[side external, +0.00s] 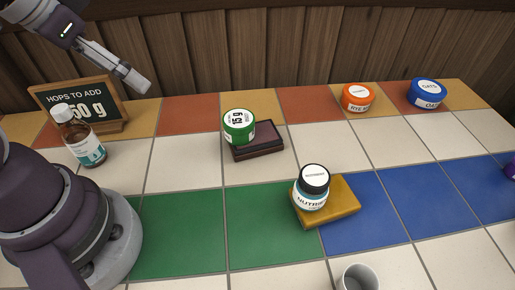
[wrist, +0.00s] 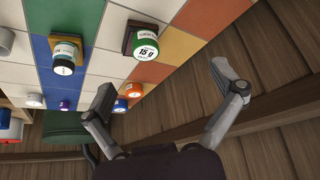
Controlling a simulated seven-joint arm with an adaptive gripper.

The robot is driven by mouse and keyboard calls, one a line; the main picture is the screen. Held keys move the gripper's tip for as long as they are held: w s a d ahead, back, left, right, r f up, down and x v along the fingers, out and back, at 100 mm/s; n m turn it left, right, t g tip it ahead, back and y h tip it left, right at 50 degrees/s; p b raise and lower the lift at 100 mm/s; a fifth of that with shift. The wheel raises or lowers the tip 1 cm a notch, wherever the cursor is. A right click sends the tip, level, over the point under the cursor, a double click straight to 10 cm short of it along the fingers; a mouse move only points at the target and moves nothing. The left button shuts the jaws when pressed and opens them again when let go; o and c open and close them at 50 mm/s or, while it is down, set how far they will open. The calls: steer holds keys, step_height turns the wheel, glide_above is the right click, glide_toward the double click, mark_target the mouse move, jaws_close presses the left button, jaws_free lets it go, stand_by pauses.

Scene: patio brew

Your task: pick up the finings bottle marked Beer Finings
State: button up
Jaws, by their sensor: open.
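A brown bottle (side external: 69,125) with a white cap and a white and teal label stands upright at the left of the tiled counter in the side view. Its label is too small to read, so I cannot confirm the Beer Finings marking. It does not show in the wrist view. My gripper (side external: 142,84) is up in the air at the upper left, above and to the right of the bottle and apart from it. In the wrist view my gripper (wrist: 164,88) has its two fingers wide apart with nothing between them in its grasp.
A "HOPS TO ADD" chalkboard (side external: 108,97) stands right behind the bottle. A green jar (side external: 239,126) sits on a dark block, and a nutrient jar (side external: 312,190) on a yellow block. Orange (side external: 357,97) and blue (side external: 427,94) tubs stand at the back right; a cup (side external: 358,279) is in front.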

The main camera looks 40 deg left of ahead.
steer(key=shift+c, duration=0.5)
steer(key=n+g, duration=0.5)
steer(key=n, duration=1.3)
glide_above(71, 125)
steer(key=a, duration=0.1)
step_height(71, 125, down, 3)
steer(key=shift+r, duration=0.1)
steer(key=shift+g, duration=0.3)
step_height(71, 125, down, 11)
steer(key=shift+a+r, duration=0.1)
steer(key=shift+r, duration=0.05)
steer(key=c, duration=1.3)
steer(key=shift+r, duration=0.1)
steer(key=shift+c, duration=0.2)
